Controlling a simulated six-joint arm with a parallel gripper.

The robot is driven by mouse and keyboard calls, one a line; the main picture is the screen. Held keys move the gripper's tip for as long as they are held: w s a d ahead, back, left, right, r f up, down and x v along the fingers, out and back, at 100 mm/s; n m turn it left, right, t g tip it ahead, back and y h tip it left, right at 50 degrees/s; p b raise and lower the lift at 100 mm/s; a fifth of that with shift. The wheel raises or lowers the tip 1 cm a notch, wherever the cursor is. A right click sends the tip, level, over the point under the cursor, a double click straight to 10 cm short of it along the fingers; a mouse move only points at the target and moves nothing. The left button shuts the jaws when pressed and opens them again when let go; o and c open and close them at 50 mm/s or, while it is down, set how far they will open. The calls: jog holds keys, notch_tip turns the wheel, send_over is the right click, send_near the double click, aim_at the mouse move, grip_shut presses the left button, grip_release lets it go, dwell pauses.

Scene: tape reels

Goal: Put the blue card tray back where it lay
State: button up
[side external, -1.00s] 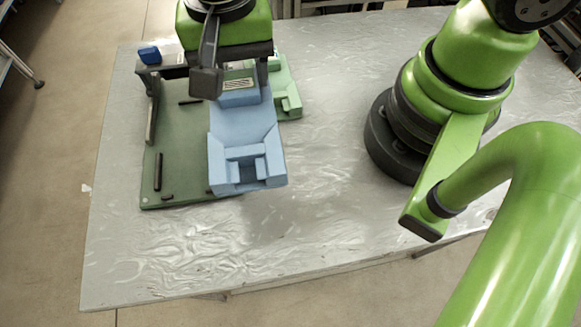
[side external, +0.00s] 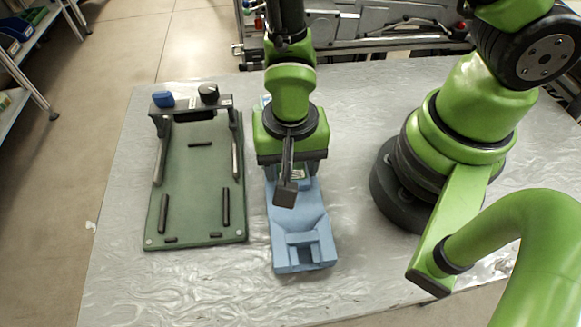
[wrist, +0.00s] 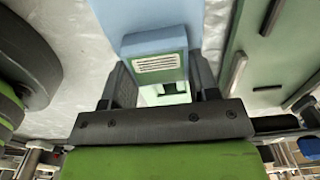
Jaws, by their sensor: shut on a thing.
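The blue card tray (side external: 299,222) is a light blue open piece with a notched front end. My gripper (side external: 291,172) is shut on its raised rear block, which carries a white label. In the wrist view, the tray (wrist: 150,18) extends away from my gripper (wrist: 160,70), with the labelled block between the jaws. The tray is over the grey table, right of the green board and apart from it. It looks low, but I cannot tell whether it touches the table. My wrist hides the tray's rear part in the side view.
The dark green board (side external: 196,185) has upright guides, short black bars and a raised rear bracket with a blue block (side external: 163,99) and a black knob (side external: 208,93). A pale green piece (wrist: 172,90) shows between the jaws. The front table (side external: 200,290) is clear.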

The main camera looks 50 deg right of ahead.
jog(key=shift+f, duration=0.95)
jog(key=o, duration=1)
jog(key=shift+f, duration=0.1)
notch_tip(320, 180, up, 12)
jog(key=shift+r, duration=0.2)
